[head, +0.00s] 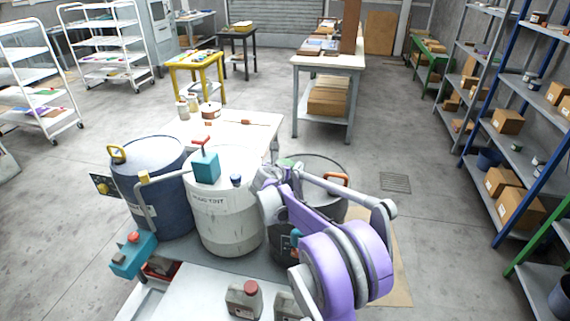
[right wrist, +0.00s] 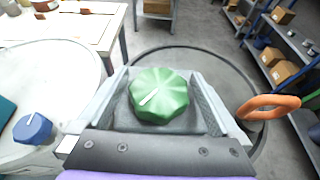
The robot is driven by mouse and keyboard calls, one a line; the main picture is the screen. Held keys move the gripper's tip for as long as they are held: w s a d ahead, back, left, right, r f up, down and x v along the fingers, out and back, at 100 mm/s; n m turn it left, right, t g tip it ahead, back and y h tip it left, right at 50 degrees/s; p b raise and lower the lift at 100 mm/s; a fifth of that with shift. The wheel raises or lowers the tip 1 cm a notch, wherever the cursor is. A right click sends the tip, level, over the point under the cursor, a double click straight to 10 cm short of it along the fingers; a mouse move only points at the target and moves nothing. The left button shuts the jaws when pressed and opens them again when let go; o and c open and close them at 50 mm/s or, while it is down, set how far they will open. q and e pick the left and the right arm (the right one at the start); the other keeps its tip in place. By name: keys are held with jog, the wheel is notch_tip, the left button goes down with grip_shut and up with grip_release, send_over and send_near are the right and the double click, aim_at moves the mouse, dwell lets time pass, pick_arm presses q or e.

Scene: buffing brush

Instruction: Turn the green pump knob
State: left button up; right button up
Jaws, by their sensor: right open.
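The green pump knob (right wrist: 160,95), round and scalloped with a white pointer mark, shows in the right wrist view. It sits between the two open fingers of my right gripper (right wrist: 160,76), with a finger on each side. Whether either finger touches it I cannot tell. In the head view my right gripper (head: 270,174) is over the dark grey drum (head: 325,203), at the right of the white drum, and largely hides the knob. My left gripper is not in view.
A white drum (head: 229,222) with a blue knob (right wrist: 33,128) stands left of the gripper, and a blue drum (head: 153,168) beyond it. An orange handle (right wrist: 268,106) rises close to the right finger. Bottles stand in front.

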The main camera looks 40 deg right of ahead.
jog(key=shift+c, duration=0.2)
jog(key=c, duration=1.2)
jog(key=shift+o, duration=0.2)
jog(key=shift+m+g, duration=0.3)
jog(key=m+g+h, duration=0.2)
jog(key=shift+m+g, duration=0.4)
jog(key=m+g, duration=0.2)
jog(key=g, duration=0.1)
jog(key=shift+m+h, duration=0.4)
jog(key=shift+r+m+g+p, duration=0.1)
jog(key=shift+m+g+p, duration=0.65)
jog(key=shift+g, duration=0.25)
jog(key=m+g+p, duration=0.2)
jog(key=m+g+y+p, duration=0.1)
jog(key=m+g+p, duration=0.1)
jog(key=m+g, duration=0.1)
jog(key=shift+s+r+g+y, duration=0.1)
jog(key=shift+g+y, duration=0.2)
pick_arm(q)
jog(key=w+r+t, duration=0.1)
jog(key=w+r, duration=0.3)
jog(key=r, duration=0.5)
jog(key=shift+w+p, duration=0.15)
jog(key=shift+p, duration=0.15)
pick_arm(e)
jog(key=shift+s+m+g+y, duration=0.1)
jog(key=shift+m+g+y, duration=0.2)
jog(key=shift+m+g, duration=0.3)
